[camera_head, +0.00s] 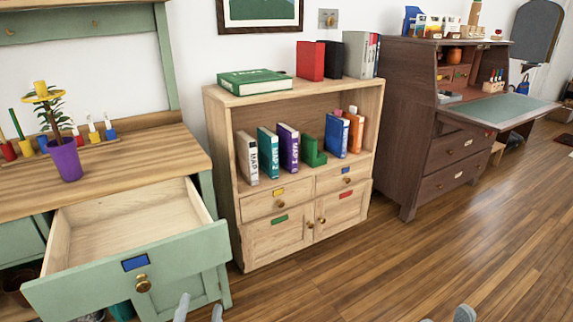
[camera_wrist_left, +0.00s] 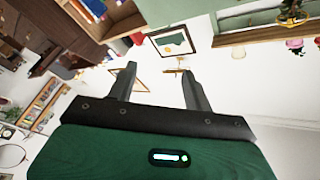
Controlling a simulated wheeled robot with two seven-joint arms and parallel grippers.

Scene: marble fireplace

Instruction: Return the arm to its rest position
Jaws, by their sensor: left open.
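My left gripper (camera_head: 201,308) shows at the bottom edge of the head view, just right of the open drawer's brass knob. Only its two grey fingertips show there. In the left wrist view its two fingers (camera_wrist_left: 161,80) stand wide apart, with nothing between them. My right gripper (camera_head: 445,317) barely shows at the bottom edge, over the wooden floor. Its jaw state is unclear. The rest of both arms is out of the head view.
A green drawer (camera_head: 178,267) with a blue label stands pulled out at the left. A pale bookcase (camera_head: 225,140) stands in the middle, its doors and drawers shut. A dark desk (camera_head: 400,110) with a lowered leaf (camera_head: 500,108) is at right. The floor (camera_head: 400,265) at front right is clear.

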